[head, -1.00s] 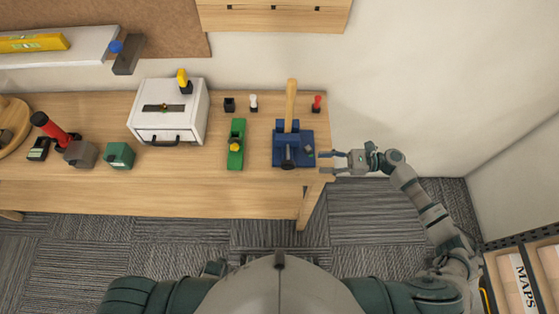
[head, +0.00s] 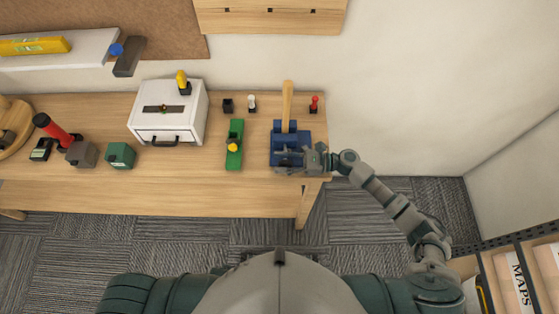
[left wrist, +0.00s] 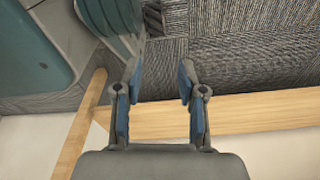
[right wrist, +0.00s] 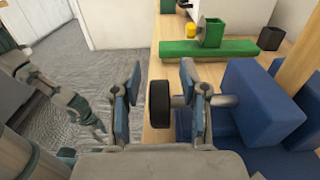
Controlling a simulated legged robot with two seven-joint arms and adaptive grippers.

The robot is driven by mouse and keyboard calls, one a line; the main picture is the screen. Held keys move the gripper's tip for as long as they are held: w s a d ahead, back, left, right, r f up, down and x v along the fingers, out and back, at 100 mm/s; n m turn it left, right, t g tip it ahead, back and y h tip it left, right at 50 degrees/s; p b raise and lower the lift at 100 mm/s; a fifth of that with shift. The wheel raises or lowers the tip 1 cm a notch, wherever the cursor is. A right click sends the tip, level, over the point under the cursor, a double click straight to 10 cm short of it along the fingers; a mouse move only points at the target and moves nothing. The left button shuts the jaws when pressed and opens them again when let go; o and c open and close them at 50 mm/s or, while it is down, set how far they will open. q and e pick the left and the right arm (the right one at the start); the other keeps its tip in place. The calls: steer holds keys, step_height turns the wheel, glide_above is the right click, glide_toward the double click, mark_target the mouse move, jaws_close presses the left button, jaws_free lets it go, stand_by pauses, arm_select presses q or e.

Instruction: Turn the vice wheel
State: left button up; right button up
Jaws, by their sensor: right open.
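The blue vice (head: 278,138) stands at the right end of the workbench with a wooden bar (head: 288,100) upright in it. In the right wrist view the blue vice body (right wrist: 262,105) is at the right. Its black wheel (right wrist: 158,104), on a grey shaft, shows between my right fingers. My right gripper (right wrist: 160,75) is open, one finger on each side of the wheel; contact is not clear. In the head view my right gripper (head: 290,160) covers the vice front and hides the wheel. My left gripper (left wrist: 158,80) is open and empty, below the bench edge.
A green tool (head: 235,150) lies left of the vice. A white box (head: 170,118) with a drawer stands further left. A red-topped peg (head: 314,103) is behind the vice at the right. Shelving (head: 505,275) is at the lower right.

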steer(key=d, duration=0.3)
jaws_close()
steer(key=shift+a, duration=0.35)
steer(key=shift+a+r, duration=0.1)
steer(key=shift+a, duration=0.75)
steer(key=shift+w, duration=0.1)
arm_select(q)
steer(key=s+a+f+p, duration=0.15)
steer(key=s+p, duration=0.35)
steer(key=s, duration=0.6)
arm_select(e)
steer(key=shift+r+h, duration=0.2)
steer(key=shift+h, duration=0.5)
steer(key=h+p, duration=0.2)
steer(key=p, duration=0.4)
steer(key=h+p, duration=0.2)
steer(key=p, duration=0.5)
steer(key=shift+w+a+h, duration=0.15)
steer(key=shift+a+h, duration=0.05)
steer(key=shift+h, duration=0.1)
arm_select(q)
step_height(320, 180, up, 14)
steer(key=p, duration=0.1)
steer(key=shift+w, duration=0.45)
arm_select(e)
steer(key=shift+f+h, duration=0.35)
steer(key=shift+h, duration=0.15)
